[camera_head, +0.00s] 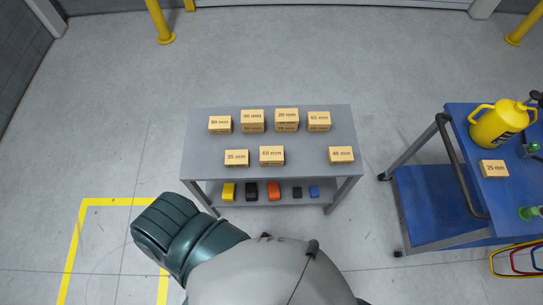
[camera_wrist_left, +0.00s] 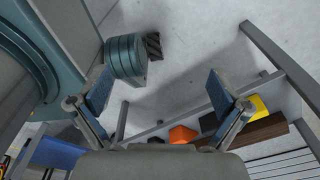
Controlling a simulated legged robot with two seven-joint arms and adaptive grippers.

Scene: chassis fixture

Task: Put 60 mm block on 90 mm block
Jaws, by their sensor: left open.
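The 60 mm block (camera_head: 271,155) is a tan box in the front row of blocks on the grey table, in the head view. A tan block whose small label appears to read 90 mm (camera_head: 252,121) stands behind it in the back row; the print is hard to read. My left gripper (camera_wrist_left: 160,88) is open and empty in the wrist view, its two fingers spread wide. Neither block can be made out in that view. Left fingers do not show in the head view, and my right gripper shows in neither view.
The grey table (camera_head: 200,172) holds several other labelled blocks, including the 35 mm block (camera_head: 236,158) left of the 60 mm block. A blue cart (camera_head: 430,200) with a yellow jug (camera_head: 497,125) stands right.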

